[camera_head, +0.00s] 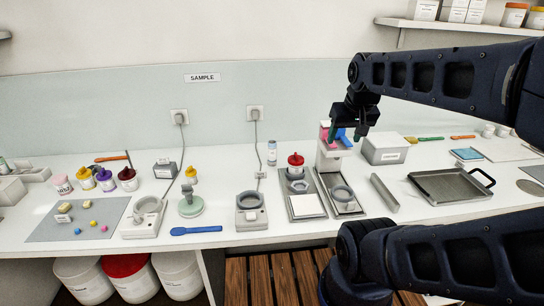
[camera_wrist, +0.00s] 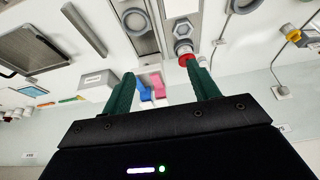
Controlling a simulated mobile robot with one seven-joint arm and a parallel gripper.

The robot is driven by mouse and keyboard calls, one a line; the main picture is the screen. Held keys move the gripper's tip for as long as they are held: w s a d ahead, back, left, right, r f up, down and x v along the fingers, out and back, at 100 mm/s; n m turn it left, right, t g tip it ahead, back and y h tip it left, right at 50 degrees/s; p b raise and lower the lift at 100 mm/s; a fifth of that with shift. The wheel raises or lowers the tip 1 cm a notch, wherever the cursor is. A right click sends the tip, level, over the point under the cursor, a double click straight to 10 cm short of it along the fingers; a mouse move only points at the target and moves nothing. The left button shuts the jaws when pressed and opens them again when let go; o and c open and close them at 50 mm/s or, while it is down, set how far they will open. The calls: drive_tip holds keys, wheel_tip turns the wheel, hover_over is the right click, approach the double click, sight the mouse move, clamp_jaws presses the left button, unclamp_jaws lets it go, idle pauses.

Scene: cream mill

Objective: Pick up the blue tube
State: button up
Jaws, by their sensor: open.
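A small blue object, which seems to be the blue tube (camera_head: 343,140), sits on top of a white stand (camera_head: 327,158) at the back right of the bench. A pink object (camera_head: 325,132) is right beside it. My gripper (camera_head: 345,136) is open in front of or above the stand, its green fingers partly covering the blue object. In the wrist view, my gripper's fingers (camera_wrist: 161,73) are spread, with the blue tube (camera_wrist: 144,90) and the pink object (camera_wrist: 157,85) between them and apart from both. Nothing is held. The blue object's lower part is hidden.
A grey-white box (camera_head: 386,150) stands right of the stand. Jars with colored lids (camera_head: 105,180) stand at left. The wall is close behind.

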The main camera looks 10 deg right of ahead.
drive_tip(key=w+a+r+n+g, duration=0.1)
drive_tip(key=w+a+n, duration=0.1)
drive_tip(key=w+n, duration=0.5)
drive_tip(key=n+g, duration=0.4)
drive_tip(key=n, duration=1)
hover_over(272, 146)
drive_tip(key=w, duration=0.2)
wheel_tip(272, 146, down, 14)
drive_tip(key=shift+d+f, duration=0.15)
drive_tip(key=shift+f, duration=4.9)
drive_tip(key=c, duration=1.3)
